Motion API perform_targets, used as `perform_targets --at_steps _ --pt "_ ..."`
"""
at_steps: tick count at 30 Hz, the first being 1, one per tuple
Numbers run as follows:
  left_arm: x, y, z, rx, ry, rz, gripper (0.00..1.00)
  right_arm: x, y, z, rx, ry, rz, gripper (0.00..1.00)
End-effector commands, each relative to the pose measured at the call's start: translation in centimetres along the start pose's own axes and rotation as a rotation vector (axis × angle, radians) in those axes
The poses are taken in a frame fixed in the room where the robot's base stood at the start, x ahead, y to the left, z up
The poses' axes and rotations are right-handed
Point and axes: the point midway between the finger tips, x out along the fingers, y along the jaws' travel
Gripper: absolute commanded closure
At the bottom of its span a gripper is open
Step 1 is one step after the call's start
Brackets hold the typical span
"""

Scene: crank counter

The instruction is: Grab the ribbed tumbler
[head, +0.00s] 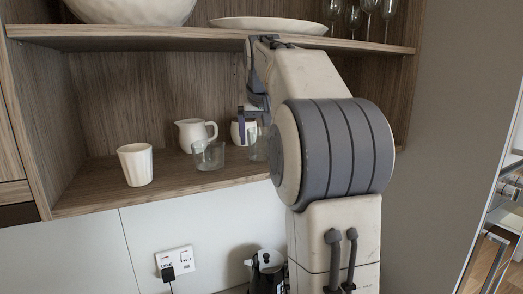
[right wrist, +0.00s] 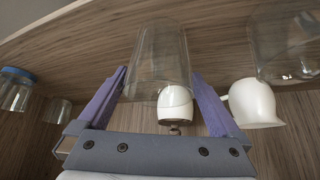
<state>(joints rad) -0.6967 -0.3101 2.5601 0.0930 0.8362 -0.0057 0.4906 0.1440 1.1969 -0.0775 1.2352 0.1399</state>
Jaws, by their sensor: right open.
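A clear tall glass tumbler (right wrist: 160,52) stands upright on the wooden shelf; the right wrist view shows it upside down, with faint vertical lines on its wall. In the head view the tumbler (head: 258,147) is partly hidden by my right arm. My right gripper (right wrist: 160,75) is open, with one purple finger on each side of the tumbler. Whether the fingers touch the glass cannot be told. In the head view one purple finger (head: 241,125) shows at the tumbler's left. My left gripper is not in view.
Left of the tumbler stand a short clear glass (head: 209,155), a white pitcher (head: 194,134) and a white faceted cup (head: 135,165). A white mug (right wrist: 175,104) is behind it. A blue-lidded jar (right wrist: 15,90) is on its other side. An upper shelf (head: 150,38) is close above.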

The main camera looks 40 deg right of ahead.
Motion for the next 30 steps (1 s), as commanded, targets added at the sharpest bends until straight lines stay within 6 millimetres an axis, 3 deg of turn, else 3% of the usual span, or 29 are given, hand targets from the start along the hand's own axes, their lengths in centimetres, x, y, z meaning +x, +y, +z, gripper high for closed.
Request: perform_targets --at_steps 6,13,14,18,20,30 --pt "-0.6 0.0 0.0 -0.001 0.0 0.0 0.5 2.3 0.2 -0.1 0.003 -0.001 0.002 0.0" --pt "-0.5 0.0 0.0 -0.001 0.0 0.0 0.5 2.5 0.2 0.0 0.002 0.0 0.001 0.0" --pt "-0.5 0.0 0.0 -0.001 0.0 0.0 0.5 2.5 0.2 0.0 0.002 0.0 0.001 0.08" --pt "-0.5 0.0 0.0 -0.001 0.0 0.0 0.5 2.5 0.2 0.0 0.002 0.0 0.001 0.61" --pt "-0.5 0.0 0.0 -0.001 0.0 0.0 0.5 2.5 0.2 0.0 0.002 0.0 0.001 0.65" --pt "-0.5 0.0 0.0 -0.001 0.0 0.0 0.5 2.4 0.1 -0.1 0.002 0.002 0.001 0.64"
